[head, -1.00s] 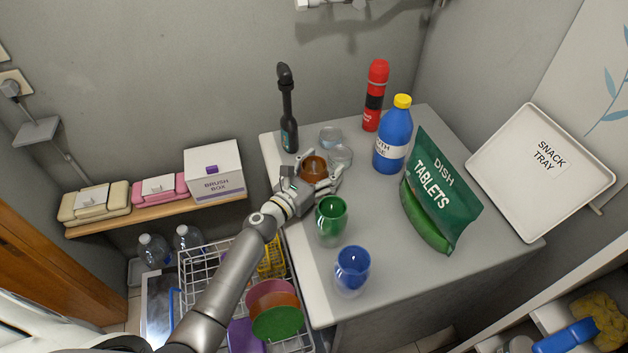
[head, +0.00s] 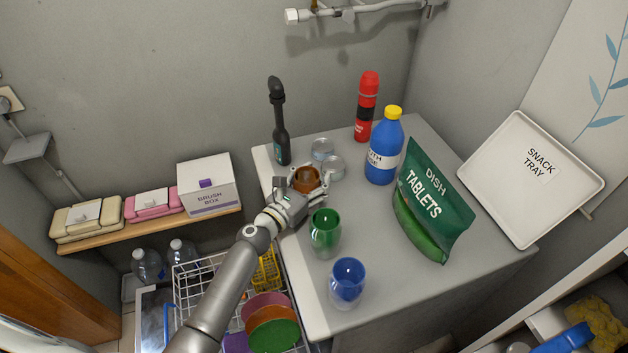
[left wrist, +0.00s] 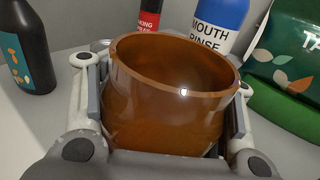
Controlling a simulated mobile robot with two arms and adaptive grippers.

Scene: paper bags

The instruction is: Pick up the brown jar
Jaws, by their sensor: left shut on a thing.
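The brown jar (head: 306,179) is an open, round, glossy amber-brown vessel near the left edge of the grey counter (head: 407,273). My left gripper (head: 301,186) is shut on it, one finger on each side. In the left wrist view the jar (left wrist: 170,110) fills the middle between the fingers, its open rim tilted slightly and its inside empty. Its underside is hidden, so I cannot tell whether it touches the counter. My right gripper is not in view.
A green cup (head: 324,236) stands close in front of the gripper, with a blue cup (head: 347,285) beyond it. The counter's right front is free.

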